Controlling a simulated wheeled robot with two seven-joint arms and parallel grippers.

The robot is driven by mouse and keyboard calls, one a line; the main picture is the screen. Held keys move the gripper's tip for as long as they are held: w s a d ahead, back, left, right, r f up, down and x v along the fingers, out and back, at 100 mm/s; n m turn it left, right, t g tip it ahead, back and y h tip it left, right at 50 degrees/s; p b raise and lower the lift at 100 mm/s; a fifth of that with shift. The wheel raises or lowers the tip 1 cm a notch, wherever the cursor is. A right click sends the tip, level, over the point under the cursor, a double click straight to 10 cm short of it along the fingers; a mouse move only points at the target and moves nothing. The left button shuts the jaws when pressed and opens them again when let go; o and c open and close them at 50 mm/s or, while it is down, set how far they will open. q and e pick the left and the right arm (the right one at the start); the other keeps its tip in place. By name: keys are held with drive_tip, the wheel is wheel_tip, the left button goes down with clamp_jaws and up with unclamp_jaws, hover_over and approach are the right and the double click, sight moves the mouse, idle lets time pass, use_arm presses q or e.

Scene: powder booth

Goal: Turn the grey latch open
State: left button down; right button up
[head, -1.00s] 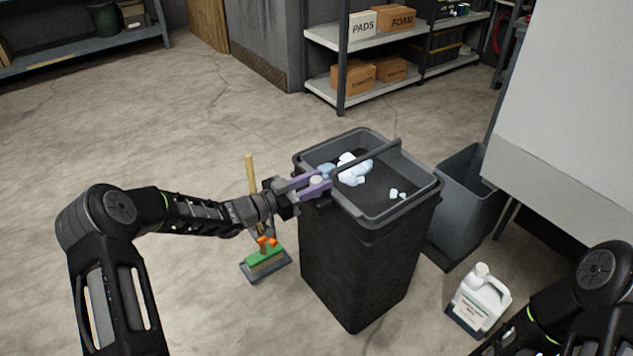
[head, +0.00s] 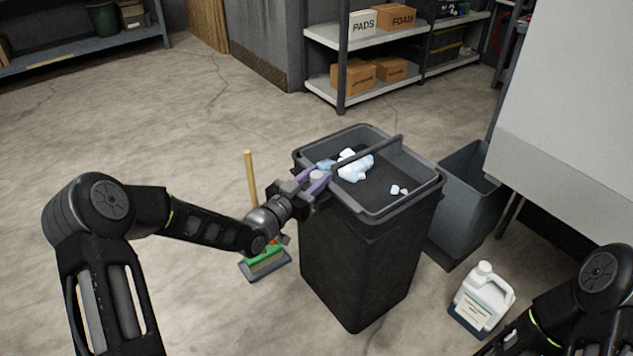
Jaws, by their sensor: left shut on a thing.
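A black bin (head: 352,265) with a grey rim stands upright in the middle of the head view. My left gripper (head: 317,178), with purple fingers, is at the rim's left side. It is shut on a small light grey piece there, which looks like the grey latch (head: 317,175). The fingers and wrist hide much of the latch, so its exact angle is hard to tell. A dark bar (head: 368,152) runs across the bin's top from beside the fingers to the far rim. My right gripper is out of view; only its arm shows at lower right.
White and pale blue scraps (head: 354,166) lie in the bin. A grey open bin (head: 465,205) stands behind it on the right. A white jug (head: 483,300) is on the floor at right, a green broom (head: 265,262) at left. Shelving (head: 340,45) stands at the back.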

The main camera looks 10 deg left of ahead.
use_arm(q)
drive_tip(key=n+t+y+b, duration=0.1)
drive_tip(key=n+y, duration=0.1)
drive_tip(key=y, duration=0.1)
drive_tip(key=shift+d+f, duration=0.1)
drive_tip(key=shift+d, duration=0.05)
drive_tip(key=shift+n+y+b, duration=0.55)
drive_tip(key=shift+n+y, duration=0.05)
drive_tip(key=shift+y, duration=0.4)
drive_tip(key=c, duration=1.1)
unclamp_jaws()
drive_tip(key=shift+o, duration=0.2)
drive_tip(key=s+p, duration=0.1)
drive_tip(key=s, duration=0.6)
drive_tip(key=shift+s+a, duration=0.4)
drive_tip(key=shift+a, duration=0.05)
